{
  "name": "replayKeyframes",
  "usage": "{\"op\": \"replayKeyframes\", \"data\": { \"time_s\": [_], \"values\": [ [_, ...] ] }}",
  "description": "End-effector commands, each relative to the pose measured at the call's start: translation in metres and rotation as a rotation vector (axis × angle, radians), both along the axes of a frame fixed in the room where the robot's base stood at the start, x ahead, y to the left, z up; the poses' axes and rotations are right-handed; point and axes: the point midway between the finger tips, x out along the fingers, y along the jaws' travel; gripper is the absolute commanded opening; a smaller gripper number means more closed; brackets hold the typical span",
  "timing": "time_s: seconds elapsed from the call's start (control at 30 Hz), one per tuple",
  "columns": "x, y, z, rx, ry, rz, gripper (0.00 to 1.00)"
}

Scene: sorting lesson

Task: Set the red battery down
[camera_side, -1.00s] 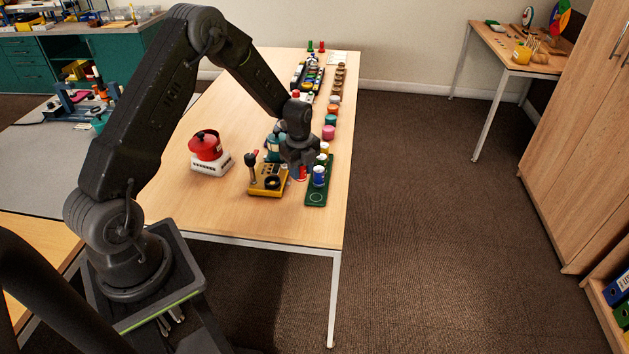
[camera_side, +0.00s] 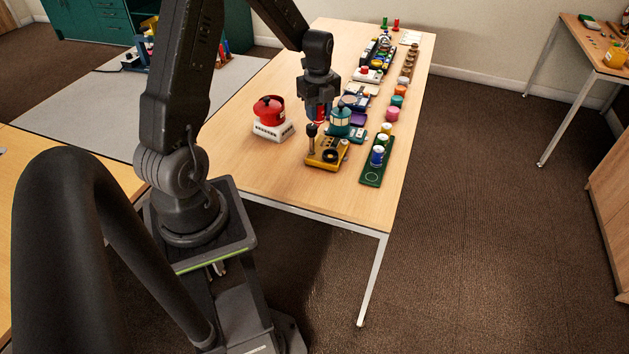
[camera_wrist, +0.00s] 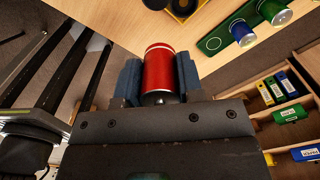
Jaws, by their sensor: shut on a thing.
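My gripper (camera_side: 318,100) is shut on the red battery (camera_wrist: 159,70), a red cylinder with a pale band near one end. In the wrist view the battery sits between the two blue-grey jaw pads. In the side view only a small red part of it shows below my gripper, above the table and behind the yellow base with the joystick (camera_side: 326,152). The green tray (camera_side: 371,178) at the right front holds a blue battery (camera_side: 377,157) and others in a row, with an empty ringed spot at its near end.
A red pot on a white scale (camera_side: 272,128) stands to the left. A teal lantern-like thing (camera_side: 340,121) is close to my gripper. Coloured pots (camera_side: 392,113) line the right edge. The table's front left part (camera_side: 240,165) is clear.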

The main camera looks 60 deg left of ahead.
Motion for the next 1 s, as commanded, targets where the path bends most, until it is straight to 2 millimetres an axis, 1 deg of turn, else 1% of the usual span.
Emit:
{"op": "replayKeyframes", "data": {
  "time_s": [0.03,0.1,0.3,0.4,0.57,0.6,0.7,0.83,1.0],
  "values": [
    [-0.013,0.005,0.001,0.001,-0.001,0.030,0.08],
    [-0.031,0.010,0.001,0.001,0.000,0.070,0.08],
    [-0.085,0.017,0.001,0.001,0.000,0.187,0.08],
    [-0.107,0.017,0.000,0.002,-0.001,0.235,0.08],
    [-0.136,0.013,-0.001,0.002,0.000,0.301,0.08],
    [-0.139,0.012,-0.005,0.000,0.002,0.308,0.08],
    [-0.136,0.012,-0.021,-0.001,0.003,0.302,0.08],
    [-0.136,0.012,-0.037,-0.001,0.004,0.301,0.08],
    [-0.135,0.012,-0.052,0.000,0.002,0.299,0.08]
  ]
}}
